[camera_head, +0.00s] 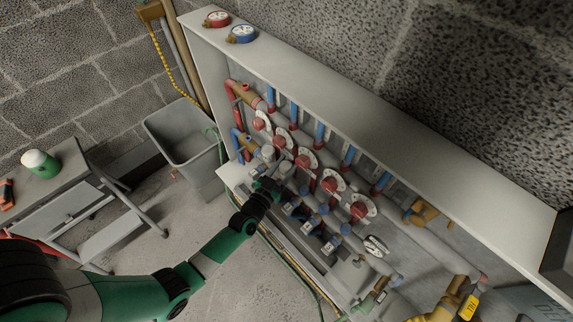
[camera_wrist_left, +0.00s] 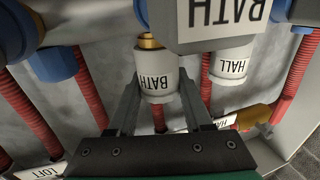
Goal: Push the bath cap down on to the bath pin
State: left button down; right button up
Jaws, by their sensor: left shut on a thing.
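The bath cap (camera_wrist_left: 155,82) is a white cylinder labelled BATH, in the middle of the left wrist view. My left gripper (camera_wrist_left: 158,92) is shut on it, one finger on each side. A brass part (camera_wrist_left: 150,42), which may be the bath pin, shows against the cap's end; I cannot tell how deeply the cap sits on it. In the head view my left gripper (camera_head: 268,185) is at the manifold, and the cap there is too small to tell. My right gripper is not in view.
A white cap labelled HALL (camera_wrist_left: 231,65) hangs close beside, and a large BATH plate (camera_wrist_left: 222,12) is close above. Red corrugated conduits (camera_wrist_left: 85,95) run behind. In the head view, red-and-white dials (camera_head: 333,184) line the manifold. A grey bin (camera_head: 185,135) stands left.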

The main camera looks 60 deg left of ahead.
pick_arm(q)
jog(key=shift+c, duration=1.2)
grip_release()
jog(key=shift+s+d, duration=0.1)
jog(key=shift+s, duration=0.2)
jog(key=p+v, duration=0.4)
jog(key=v, duration=0.7)
